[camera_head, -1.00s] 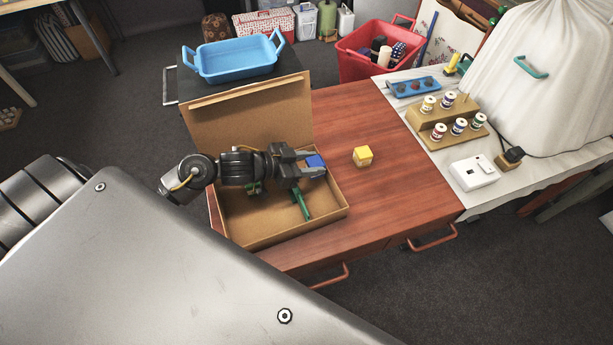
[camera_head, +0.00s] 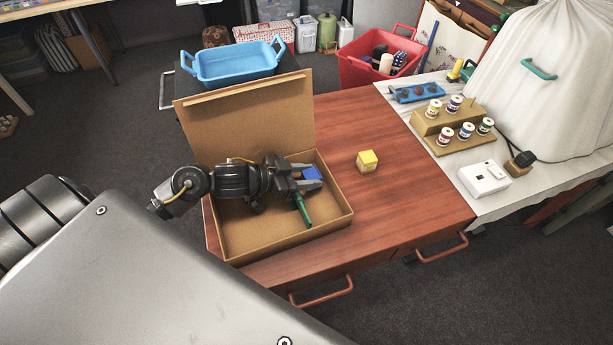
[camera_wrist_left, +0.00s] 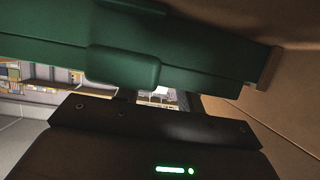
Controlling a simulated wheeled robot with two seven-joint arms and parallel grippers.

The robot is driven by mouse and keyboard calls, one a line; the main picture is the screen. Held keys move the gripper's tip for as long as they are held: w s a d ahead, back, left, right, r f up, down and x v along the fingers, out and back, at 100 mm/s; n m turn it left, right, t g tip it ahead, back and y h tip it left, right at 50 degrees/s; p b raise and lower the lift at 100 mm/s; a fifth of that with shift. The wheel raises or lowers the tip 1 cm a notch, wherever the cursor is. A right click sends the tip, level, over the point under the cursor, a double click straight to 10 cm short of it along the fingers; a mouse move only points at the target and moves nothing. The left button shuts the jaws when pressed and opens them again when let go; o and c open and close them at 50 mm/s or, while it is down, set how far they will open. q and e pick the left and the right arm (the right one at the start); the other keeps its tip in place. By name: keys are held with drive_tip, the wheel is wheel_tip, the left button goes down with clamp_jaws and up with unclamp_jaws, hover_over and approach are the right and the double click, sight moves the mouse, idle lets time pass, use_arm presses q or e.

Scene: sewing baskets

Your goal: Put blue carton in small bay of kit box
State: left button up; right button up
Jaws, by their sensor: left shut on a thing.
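The blue carton (camera_head: 312,173) shows in the head view between the fingertips of my left gripper (camera_head: 306,178), which is shut on it. The gripper reaches from the left into the open brown kit box (camera_head: 262,241), and the carton is at the box's right side, near its right wall. Whether it touches the box floor cannot be told. A green bar-like piece (camera_head: 302,209) stands in the box just below the fingers, partly hidden by them. A large green surface (camera_wrist_left: 170,60) fills the upper left wrist view; the carton does not show there. My right gripper is not in view.
The box's raised lid (camera_head: 250,115) stands behind my gripper. A yellow-topped block (camera_head: 367,161) is on the red-brown table (camera_head: 410,200) right of the box. A blue tray (camera_head: 236,66) is behind the lid. Spools on a wooden stand (camera_head: 450,128) are further right.

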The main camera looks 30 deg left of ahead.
use_arm(q)
drive_tip(key=shift+f, duration=0.6)
drive_tip(key=shift+s+f, duration=0.25)
drive_tip(key=shift+f, duration=0.1)
drive_tip(key=o, duration=1)
drive_tip(key=shift+s+d+f+b, duration=0.15)
drive_tip(key=shift+f+b, duration=0.1)
drive_tip(key=shift+b, duration=0.05)
drive_tip(key=shift+r, duration=0.5)
drive_tip(key=v, duration=0.6)
drive_tip(key=shift+a+r, duration=0.35)
drive_tip(key=shift+s+a+r+p, duration=0.15)
drive_tip(key=shift+a+r+p, duration=0.1)
drive_tip(key=shift+p, duration=0.05)
drive_tip(key=shift+r, duration=0.1)
drive_tip(key=shift+r, duration=0.1)
